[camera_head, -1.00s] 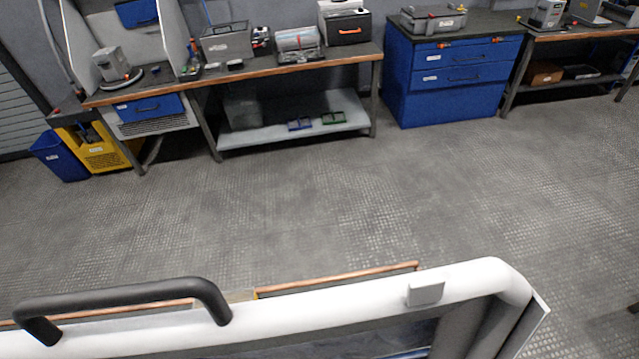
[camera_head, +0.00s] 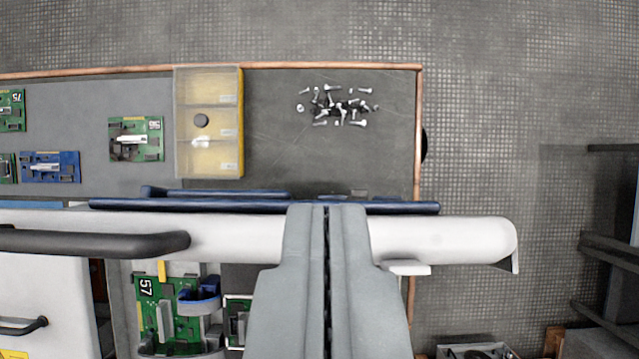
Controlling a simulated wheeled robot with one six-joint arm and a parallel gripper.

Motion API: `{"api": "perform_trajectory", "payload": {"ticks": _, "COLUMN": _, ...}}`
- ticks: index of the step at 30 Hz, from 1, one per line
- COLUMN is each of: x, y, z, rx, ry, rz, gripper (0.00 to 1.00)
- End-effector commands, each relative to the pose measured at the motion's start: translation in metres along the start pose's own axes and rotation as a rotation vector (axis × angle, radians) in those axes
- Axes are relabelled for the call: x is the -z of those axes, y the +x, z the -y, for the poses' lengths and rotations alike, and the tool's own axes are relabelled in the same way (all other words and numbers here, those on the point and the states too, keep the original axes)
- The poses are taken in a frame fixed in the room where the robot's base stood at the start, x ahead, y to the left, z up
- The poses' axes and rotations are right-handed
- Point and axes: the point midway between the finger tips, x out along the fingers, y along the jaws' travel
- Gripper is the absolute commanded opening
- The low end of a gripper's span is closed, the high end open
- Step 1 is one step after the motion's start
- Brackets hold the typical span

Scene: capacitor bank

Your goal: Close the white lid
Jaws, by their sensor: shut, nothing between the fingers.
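The white lid (camera_head: 440,238) shows as a long rounded white edge running across the middle of the picture. A black bar handle (camera_head: 95,242) is fixed along its left part. The lid seems to stand raised, seen nearly from above, but its full angle is unclear. My gripper (camera_head: 327,208) is shut and empty, its grey fingers reaching over the white edge from below, right of the handle. The fingertips overlap a dark blue strip (camera_head: 400,207) just beyond the edge. Whether they touch the lid is unclear.
Beyond the lid, a grey copper-edged bench (camera_head: 280,180) holds a yellow compartment box (camera_head: 210,120), loose screws (camera_head: 335,108) and green and blue circuit boards (camera_head: 135,138). Another board (camera_head: 165,310) lies below the lid edge. Open floor (camera_head: 510,120) is at right; dark racks (camera_head: 608,240) stand far right.

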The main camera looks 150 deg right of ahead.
Motion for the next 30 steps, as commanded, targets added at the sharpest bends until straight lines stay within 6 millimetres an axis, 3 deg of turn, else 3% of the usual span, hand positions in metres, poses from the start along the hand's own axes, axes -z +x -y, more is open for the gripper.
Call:
{"api": "perform_trajectory", "payload": {"ticks": 17, "x": -0.001, "y": 0.094, "z": 0.000, "rx": 0.000, "ry": 0.001, "rz": 0.001, "gripper": 0.00}}
{"api": "perform_trajectory", "payload": {"ticks": 30, "x": -0.031, "y": 0.069, "z": 0.000, "rx": -0.001, "ry": 0.001, "rz": -0.001, "gripper": 0.00}}
